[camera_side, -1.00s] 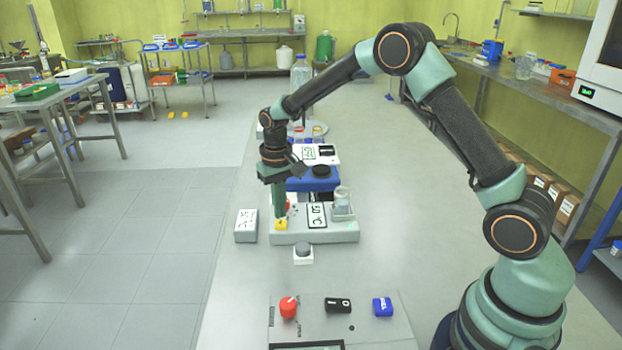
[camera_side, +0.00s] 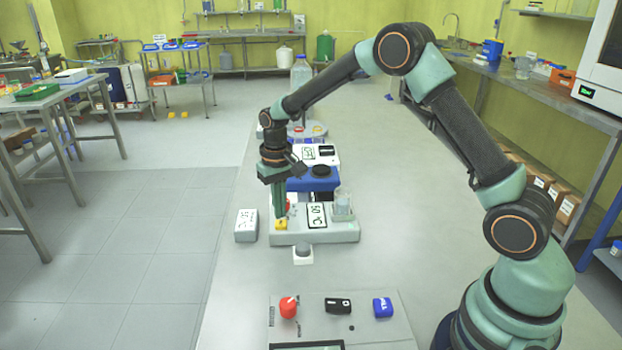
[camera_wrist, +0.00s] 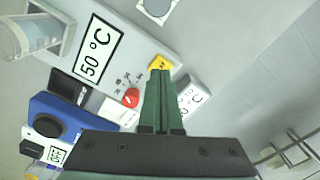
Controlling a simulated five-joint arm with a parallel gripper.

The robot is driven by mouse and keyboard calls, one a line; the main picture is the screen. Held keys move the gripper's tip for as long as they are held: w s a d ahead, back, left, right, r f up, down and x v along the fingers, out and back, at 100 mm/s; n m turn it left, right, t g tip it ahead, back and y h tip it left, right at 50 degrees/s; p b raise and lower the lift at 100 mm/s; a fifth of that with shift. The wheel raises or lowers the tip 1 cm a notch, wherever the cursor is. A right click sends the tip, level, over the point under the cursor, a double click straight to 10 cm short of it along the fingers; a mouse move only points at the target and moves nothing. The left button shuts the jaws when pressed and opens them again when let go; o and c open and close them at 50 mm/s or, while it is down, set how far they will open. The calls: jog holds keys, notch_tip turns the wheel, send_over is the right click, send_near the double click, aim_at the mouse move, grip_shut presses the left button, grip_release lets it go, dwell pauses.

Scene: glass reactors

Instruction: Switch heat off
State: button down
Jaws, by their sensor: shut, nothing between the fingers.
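A grey heater unit (camera_side: 340,234) stands on the bench with a display (camera_side: 317,216) reading 50 °C, also clear in the wrist view (camera_wrist: 97,52). It carries a yellow button or switch (camera_side: 281,225) at its left end and a red knob (camera_wrist: 131,97) beside it. A glass beaker (camera_side: 343,203) sits on its right part. My gripper (camera_side: 281,214) points down, shut and empty, with its tips at the yellow switch. In the wrist view, the green fingers (camera_wrist: 160,76) are together at the yellow switch (camera_wrist: 160,63); I cannot tell whether they press it.
A small white display box (camera_side: 246,226) stands just left of the heater. A blue unit with a black knob (camera_side: 321,171) stands behind it. A grey knob on a white block (camera_side: 303,253) and a control panel (camera_side: 345,325) lie in front.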

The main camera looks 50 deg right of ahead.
aim_at(280, 222)
jog(key=shift+f, duration=0.2)
jog(key=shift+f, duration=0.9)
jog(key=shift+r, duration=3.55)
jog(key=s+r+n+t, duration=0.1)
jog(key=s+r+t, duration=0.2)
jog(key=s+r, duration=0.65)
jog(key=s+r+n+t, duration=0.2)
jog(key=s+r, duration=0.1)
jog(key=s, duration=0.7)
jog(key=shift+s+a+r+t, duration=0.25)
jog(key=shift+s+a+t, duration=0.05)
jog(key=shift+s+a, duration=0.1)
